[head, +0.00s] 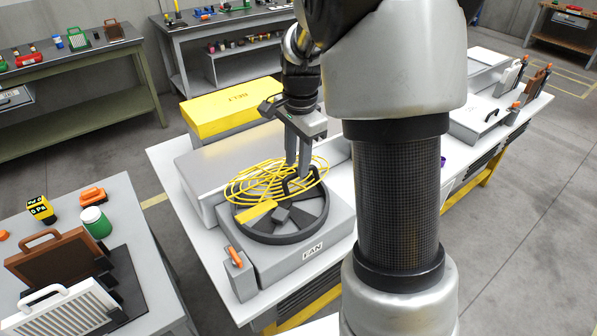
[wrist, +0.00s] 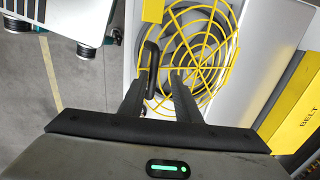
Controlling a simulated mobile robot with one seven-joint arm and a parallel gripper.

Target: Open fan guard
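The fan guard (head: 262,178) is a round yellow wire grille over the grey fan unit (head: 318,238). In the head view it sits off the dark fan ring (head: 282,238), raised and tilted, with a gap beneath its far side. A yellow block (head: 256,212) lies at its near left edge. The guard also shows in the wrist view (wrist: 205,50), with a black handle (wrist: 152,62) on its left. My gripper (head: 298,180) reaches down at the handle. In the wrist view its fingers (wrist: 161,76) are apart, the handle between the tips, nearer the left one. Contact is unclear.
A yellow BELT cover (head: 230,108) stands behind the fan unit. A small grey box with an orange handle (head: 238,262) stands at its near left. A side table (head: 160,270) at the left holds cases and a green jar (head: 96,222). Floor between the tables is clear.

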